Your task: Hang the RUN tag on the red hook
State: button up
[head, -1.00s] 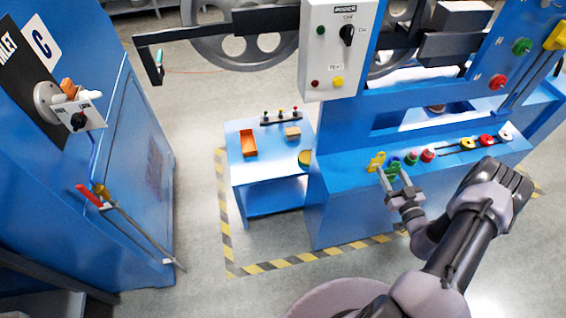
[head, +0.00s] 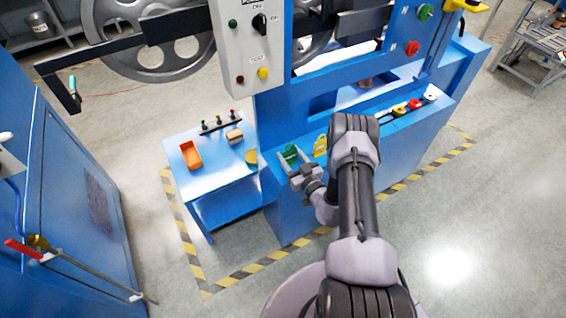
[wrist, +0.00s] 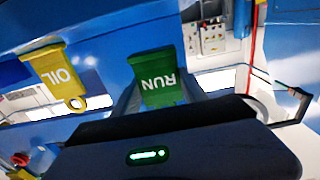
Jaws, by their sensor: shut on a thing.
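The green RUN tag (wrist: 158,78) is between my gripper's fingers in the wrist view, its lettering upside down. My gripper (head: 297,168) is shut on it and holds it by the front of the blue machine in the head view, where the tag is a small green patch (head: 289,153). A yellow OIL tag (wrist: 55,73) with a ring end is apart on the left in the wrist view; a yellow tag (head: 320,145) shows right of my gripper in the head view. I cannot make out a red hook for certain.
A small blue table (head: 212,180) stands left of the machine. A grey-white control box (head: 245,45) overhangs the machine's front. A blue cabinet (head: 75,200) is far left; floor between is clear.

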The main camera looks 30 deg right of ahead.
jog(key=shift+w+a+f, duration=0.1)
jog(key=shift+w+a, duration=0.2)
jog(key=shift+a, duration=0.3)
jog(key=shift+w+a+f, duration=0.1)
jog(key=shift+w+a, duration=0.15)
jog(key=shift+a, duration=0.3)
notch_tip(320, 180, down, 3)
jog(key=shift+r+b, duration=0.15)
jog(key=shift+b, duration=0.95)
jog(key=shift+d+f, duration=0.15)
jog(key=shift+f, duration=0.2)
jog(key=o, duration=1.4)
jog(key=shift+c, duration=0.2)
jog(key=shift+r, duration=0.15)
